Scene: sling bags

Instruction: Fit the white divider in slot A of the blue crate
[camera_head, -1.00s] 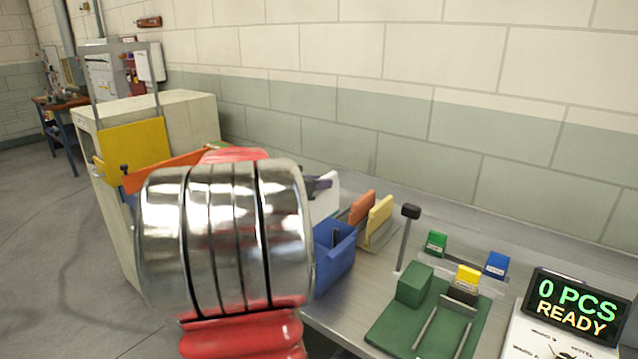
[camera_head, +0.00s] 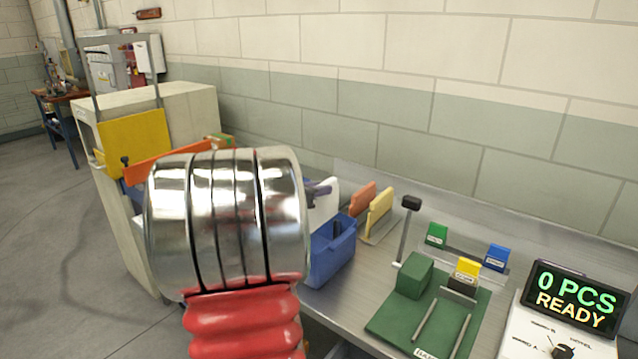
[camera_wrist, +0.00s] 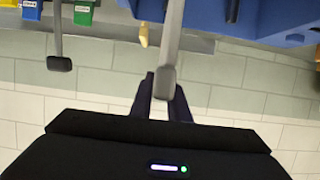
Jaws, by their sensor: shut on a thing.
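The white divider (camera_head: 324,208) stands at the left part of the blue crate (camera_head: 333,262) in the head view. Its lower edge is hidden, so I cannot tell whether it is in a slot. My gripper (camera_head: 321,188) is shut on the divider's upper part. In the wrist view the dark fingers (camera_wrist: 162,92) pinch the divider, seen edge-on as a pale strip (camera_wrist: 171,45). The crate (camera_wrist: 275,28) fills the top right there. The slot letters are not readable, and my arm covers the crate's left side in the head view.
An orange divider (camera_head: 362,197) and a yellow divider (camera_head: 379,213) stand just right of the crate. Further right are a dark-topped post (camera_head: 410,203), a green fixture (camera_head: 402,325), small coloured blocks and a display box (camera_head: 575,300). A bare strip of bench lies before the post.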

